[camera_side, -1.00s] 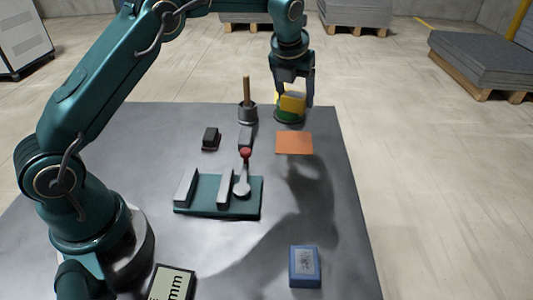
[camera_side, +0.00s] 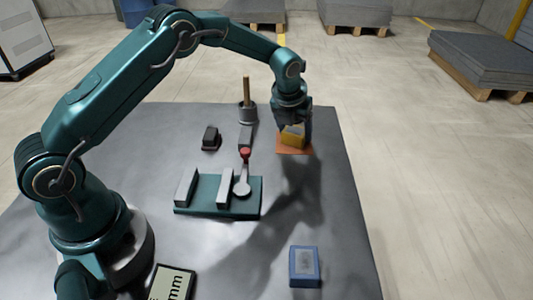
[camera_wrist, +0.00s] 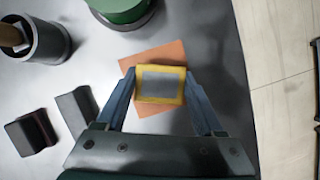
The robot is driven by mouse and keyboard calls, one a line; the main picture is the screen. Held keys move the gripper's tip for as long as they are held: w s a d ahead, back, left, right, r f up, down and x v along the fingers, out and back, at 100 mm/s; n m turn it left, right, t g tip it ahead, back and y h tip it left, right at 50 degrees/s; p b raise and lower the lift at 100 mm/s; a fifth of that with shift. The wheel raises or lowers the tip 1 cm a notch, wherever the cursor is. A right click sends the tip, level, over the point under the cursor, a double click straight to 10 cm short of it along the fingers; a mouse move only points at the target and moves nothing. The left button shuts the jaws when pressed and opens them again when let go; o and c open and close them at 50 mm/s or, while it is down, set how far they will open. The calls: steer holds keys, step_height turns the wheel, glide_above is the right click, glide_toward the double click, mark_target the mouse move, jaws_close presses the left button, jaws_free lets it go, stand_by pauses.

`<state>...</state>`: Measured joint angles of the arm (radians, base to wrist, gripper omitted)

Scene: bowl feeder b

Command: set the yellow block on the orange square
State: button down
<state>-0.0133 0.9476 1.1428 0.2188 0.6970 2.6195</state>
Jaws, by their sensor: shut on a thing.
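The yellow block (camera_side: 292,139) is between the fingers of my gripper (camera_side: 293,130), which is shut on it. In the wrist view the block (camera_wrist: 161,70) has a grey top face inside a yellow rim, and my gripper (camera_wrist: 162,88) holds it by its left and right sides. The orange square (camera_side: 282,151) lies flat on the table under the block. It also shows in the wrist view (camera_wrist: 171,51), partly covered by the block. I cannot tell whether the block touches the square or is just above it.
A green round thing (camera_wrist: 124,12) stands behind the square. A grey cup with a wooden stick (camera_side: 247,111), a dark block (camera_side: 211,138) and a grey block (camera_side: 246,134) are to the left. A teal fixture (camera_side: 205,207) and a blue box (camera_side: 304,267) are nearer. The table right of the square is clear.

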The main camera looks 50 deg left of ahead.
steer(key=shift+f, duration=0.1)
jaws_free()
steer(key=s+d+r+n, duration=0.1)
steer(key=s+r+n, duration=0.35)
steer(key=r, duration=0.35)
steer(key=s+d+r+n, duration=0.1)
steer(key=s+r+n, duration=0.2)
steer(key=s+r, duration=0.35)
steer(key=s+d+n+t+h, duration=0.1)
steer(key=s+n, duration=1.7)
steer(key=n, duration=0.6)
steer(key=shift+d+r+t+h, duration=0.3)
steer(key=shift+d+r, duration=0.05)
